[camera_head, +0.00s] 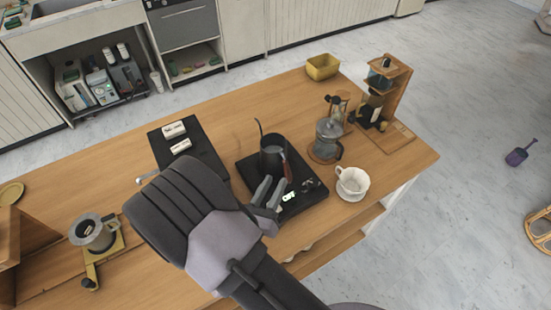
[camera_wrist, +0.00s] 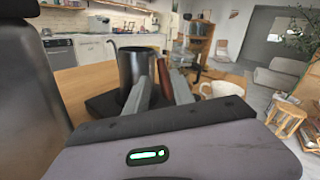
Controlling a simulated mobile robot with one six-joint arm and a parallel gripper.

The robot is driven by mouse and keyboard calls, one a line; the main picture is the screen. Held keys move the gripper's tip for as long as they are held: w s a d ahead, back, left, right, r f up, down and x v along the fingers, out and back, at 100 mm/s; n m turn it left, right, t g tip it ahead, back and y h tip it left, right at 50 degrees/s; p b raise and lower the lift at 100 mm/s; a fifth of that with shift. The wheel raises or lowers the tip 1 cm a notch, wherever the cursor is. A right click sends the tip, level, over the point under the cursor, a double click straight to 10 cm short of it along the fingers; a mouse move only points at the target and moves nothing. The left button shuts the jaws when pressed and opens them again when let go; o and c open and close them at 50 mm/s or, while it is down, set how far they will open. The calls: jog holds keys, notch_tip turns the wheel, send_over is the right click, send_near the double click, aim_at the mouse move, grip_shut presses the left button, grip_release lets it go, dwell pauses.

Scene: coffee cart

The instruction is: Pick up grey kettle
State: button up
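The dark grey kettle (camera_head: 271,157), with a thin gooseneck spout and a reddish-brown handle (camera_head: 288,172), stands upright on a black scale-like base (camera_head: 313,190) on the wooden table. In the wrist view the kettle (camera_wrist: 134,66) is straight ahead, left of centre, with its handle (camera_wrist: 163,76) to the right. My gripper (camera_head: 272,186) is low beside the kettle on its near, handle side. In the wrist view its two fingers (camera_wrist: 162,88) are apart, with the handle seen between them. Whether they touch the handle cannot be told.
A glass press (camera_head: 327,138) and a white cup (camera_head: 352,182) on a saucer stand right of the kettle. A wooden stand (camera_head: 390,95) and a yellow bin (camera_head: 322,67) are at the back right. A black tray (camera_head: 205,150) with white items lies left of it.

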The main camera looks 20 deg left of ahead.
aim_at(285, 169)
jog(key=w, duration=0.3)
jog(key=w+d+b, duration=0.1)
jog(key=w, duration=0.1)
jog(key=shift+w+d+f, duration=0.1)
jog(key=shift+w+f, duration=0.1)
jog(key=shift+f, duration=0.1)
grip_shut()
dwell(1.0)
